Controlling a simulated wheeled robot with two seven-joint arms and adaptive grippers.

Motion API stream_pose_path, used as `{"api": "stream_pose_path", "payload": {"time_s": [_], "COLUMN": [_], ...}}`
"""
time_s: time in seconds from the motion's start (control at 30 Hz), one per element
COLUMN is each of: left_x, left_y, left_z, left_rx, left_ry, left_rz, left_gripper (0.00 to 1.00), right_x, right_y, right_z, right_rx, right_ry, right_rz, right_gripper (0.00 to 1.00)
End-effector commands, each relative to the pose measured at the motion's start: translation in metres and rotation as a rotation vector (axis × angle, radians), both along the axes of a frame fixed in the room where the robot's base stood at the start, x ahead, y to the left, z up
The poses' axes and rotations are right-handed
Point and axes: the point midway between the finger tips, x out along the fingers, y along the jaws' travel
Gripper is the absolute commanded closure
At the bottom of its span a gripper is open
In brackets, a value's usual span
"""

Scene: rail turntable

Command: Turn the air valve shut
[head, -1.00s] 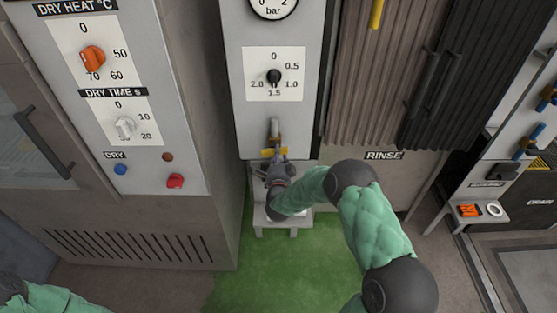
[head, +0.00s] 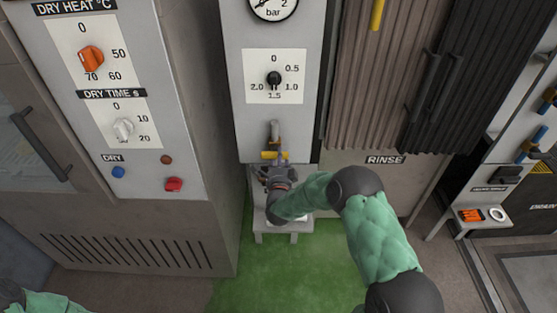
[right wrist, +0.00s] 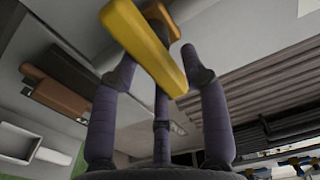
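The air valve's yellow handle (head: 269,155) sits on a brown fitting below the pipe, at the bottom of the grey air panel (head: 240,130). It lies about level across the head view. My right gripper (head: 276,168) is just below and in front of it. In the right wrist view the yellow handle (right wrist: 148,45) runs diagonally across the space between my purple-grey fingers (right wrist: 160,85), which stand apart. No firm grip shows; I cannot tell whether a finger touches the handle.
A black knob (head: 274,78) and a bar gauge (head: 272,6) are on the panel above. A small grey stand (head: 276,227) is below my right gripper. The dryer cabinet (head: 180,180) is to the left, and RINSE curtains (head: 375,80) hang to the right.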

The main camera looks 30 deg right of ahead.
Motion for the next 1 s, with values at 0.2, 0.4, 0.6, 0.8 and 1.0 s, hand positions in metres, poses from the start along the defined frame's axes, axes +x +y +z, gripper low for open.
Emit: {"api": "stream_pose_path", "payload": {"time_s": [0.2,0.4,0.6,0.8,1.0], "left_x": [0.000,0.000,0.000,0.000,0.000], "left_y": [0.000,0.000,0.000,0.000,0.000], "left_z": [0.000,0.000,0.000,0.000,0.000], "left_rx": [0.000,0.000,0.000,0.000,0.000], "left_ry": [0.000,0.000,0.000,0.000,0.000], "left_rz": [0.000,0.000,0.000,0.000,0.000], "left_gripper": [0.60,0.60,0.60,0.60,0.60], "right_x": [0.001,-0.001,-0.019,-0.054,-0.083], "right_y": [0.000,0.003,0.015,0.036,0.053], "right_z": [0.002,0.000,0.000,0.000,0.000], "right_rx": [-0.002,-0.002,-0.001,-0.002,-0.003], "right_ry": [-0.002,0.001,0.002,0.001,-0.001], "right_rz": [0.003,0.005,0.007,0.006,0.004], "right_gripper": [0.43,0.43,0.43,0.43,0.43]}}
